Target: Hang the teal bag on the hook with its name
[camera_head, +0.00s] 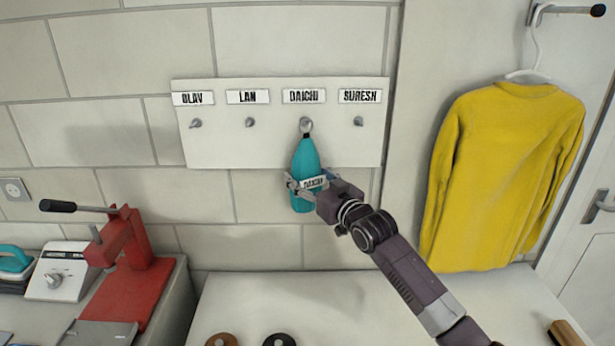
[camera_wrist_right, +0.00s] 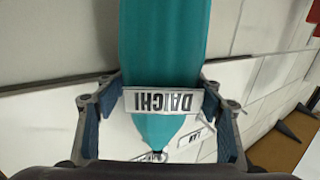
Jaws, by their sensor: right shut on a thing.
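The teal bag (camera_head: 305,158) hangs upright in front of the white hook board (camera_head: 230,150). Its tag (camera_head: 313,183) reads DAICHI, and the tag also shows upside down in the right wrist view (camera_wrist_right: 163,101). My right gripper (camera_head: 311,189) is shut on the lower part of the bag, with a finger on each side. The ring at the bag's top overlaps the hook (camera_head: 305,124) under the DAICHI label (camera_head: 304,96). I cannot tell for sure whether the ring is around the hook. My left gripper is not in view.
The OLAV hook (camera_head: 196,123), LAN hook (camera_head: 250,122) and SURESH hook (camera_head: 358,121) are bare. A yellow sweater (camera_head: 505,175) hangs at right. A red press (camera_head: 125,260) stands at lower left. A white table (camera_head: 400,300) lies below.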

